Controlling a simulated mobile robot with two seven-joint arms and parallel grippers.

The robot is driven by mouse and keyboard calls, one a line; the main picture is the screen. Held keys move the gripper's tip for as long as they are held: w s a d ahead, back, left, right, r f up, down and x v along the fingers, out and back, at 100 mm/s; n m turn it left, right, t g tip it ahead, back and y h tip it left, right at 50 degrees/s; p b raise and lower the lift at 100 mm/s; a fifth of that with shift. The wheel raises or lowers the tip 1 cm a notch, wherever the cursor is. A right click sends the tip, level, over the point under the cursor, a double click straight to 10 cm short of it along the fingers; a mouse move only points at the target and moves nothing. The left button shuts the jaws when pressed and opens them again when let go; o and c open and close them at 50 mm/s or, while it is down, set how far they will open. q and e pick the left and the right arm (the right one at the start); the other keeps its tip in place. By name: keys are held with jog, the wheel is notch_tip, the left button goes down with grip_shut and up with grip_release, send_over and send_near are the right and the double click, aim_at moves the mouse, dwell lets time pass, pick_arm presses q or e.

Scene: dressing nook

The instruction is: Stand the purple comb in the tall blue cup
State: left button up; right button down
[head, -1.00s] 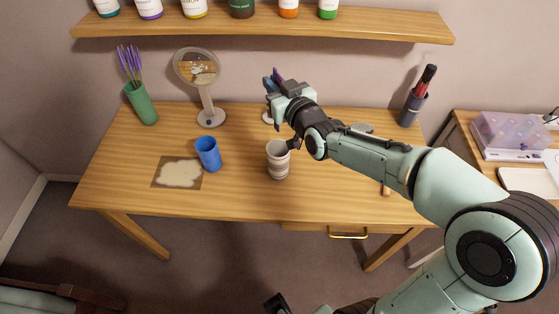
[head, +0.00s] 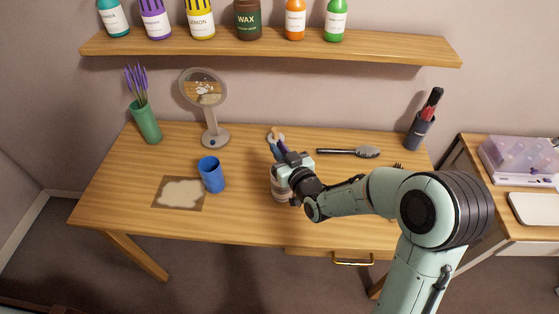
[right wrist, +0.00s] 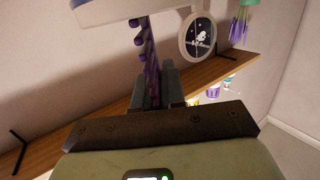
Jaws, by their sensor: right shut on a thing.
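The tall blue cup (head: 211,176) stands upright on the table, left of my right gripper, with its open top showing. My right gripper (head: 280,153) is shut on the purple comb (head: 284,146), apart from the blue cup. In the right wrist view the purple comb (right wrist: 151,70) rises from between the fingers, its teeth along one side. In the head view only a small purple part of it shows, and the gripper hides the rest. My left gripper is not in view.
A round mirror (head: 214,136), a green vase (head: 146,123), a patterned mat (head: 180,193), a hairbrush (head: 350,152) and a dark holder (head: 419,131) are on the table. A shelf with several bottles (head: 270,46) hangs above.

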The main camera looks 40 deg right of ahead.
jog(key=shift+f, duration=1.95)
jog(key=shift+f+b, duration=0.1)
jog(key=shift+b, duration=0.25)
jog(key=c, duration=1.6)
grip_release()
jog(key=o, duration=0.4)
